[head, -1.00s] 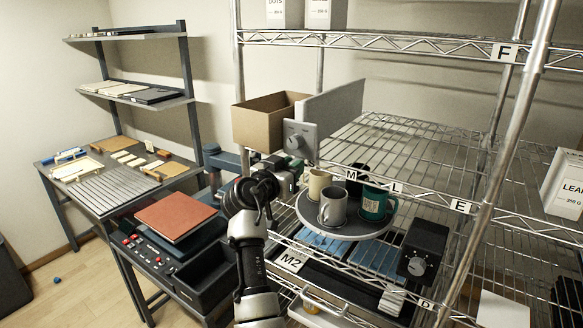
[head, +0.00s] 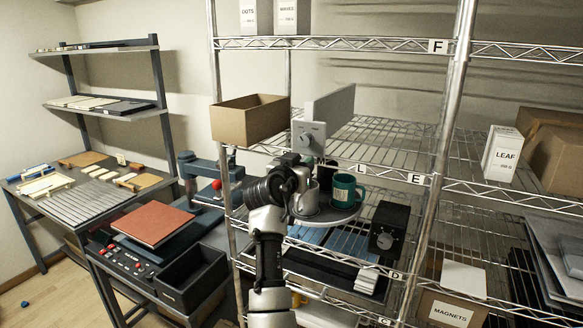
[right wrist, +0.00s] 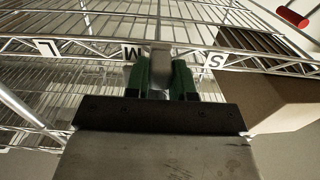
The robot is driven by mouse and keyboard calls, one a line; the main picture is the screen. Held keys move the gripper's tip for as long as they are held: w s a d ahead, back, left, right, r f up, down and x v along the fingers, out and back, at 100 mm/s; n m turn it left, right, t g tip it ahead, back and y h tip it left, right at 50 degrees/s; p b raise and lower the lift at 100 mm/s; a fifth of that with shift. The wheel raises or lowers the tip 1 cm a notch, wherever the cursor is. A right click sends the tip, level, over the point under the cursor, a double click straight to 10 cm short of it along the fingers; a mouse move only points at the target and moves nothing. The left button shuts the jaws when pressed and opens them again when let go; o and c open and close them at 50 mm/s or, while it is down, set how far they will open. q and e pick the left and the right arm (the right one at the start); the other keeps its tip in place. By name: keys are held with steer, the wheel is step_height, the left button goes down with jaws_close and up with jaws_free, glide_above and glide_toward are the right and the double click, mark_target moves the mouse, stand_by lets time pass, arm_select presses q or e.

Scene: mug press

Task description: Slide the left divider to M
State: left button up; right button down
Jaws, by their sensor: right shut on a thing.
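The left divider (head: 332,105) is a grey upright panel on the shelf, with a grey front plate and a round dark knob. My right gripper (head: 300,160) is just below that plate. In the right wrist view its green fingers (right wrist: 160,78) are shut on a grey upright piece (right wrist: 159,58) at the shelf's front rail. There the M label (right wrist: 133,53) is immediately left of the grip, partly covered by a finger. The S label (right wrist: 215,60) is further right and the L label (right wrist: 46,48) further left. In the head view the M label is hidden. My left gripper is not in view.
An open cardboard box (head: 245,122) stands left of the divider. A round grey tray (head: 335,217) with a green mug (head: 346,190) and a grey mug (head: 307,198) is close beside my right arm. The shelf right of the divider is bare wire.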

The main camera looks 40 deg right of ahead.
steer(key=shift+s, duration=0.1)
steer(key=c, duration=1)
jaws_free()
steer(key=shift+d, duration=0.1)
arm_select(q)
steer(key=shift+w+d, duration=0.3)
arm_select(e)
steer(key=shift+o, duration=0.2)
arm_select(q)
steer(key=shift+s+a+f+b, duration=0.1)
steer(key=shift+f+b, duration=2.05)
arm_select(e)
steer(key=v, duration=1)
steer(key=shift+s+a, duration=0.15)
steer(key=shift+a, duration=0.2)
steer(key=shift+f, duration=0.1)
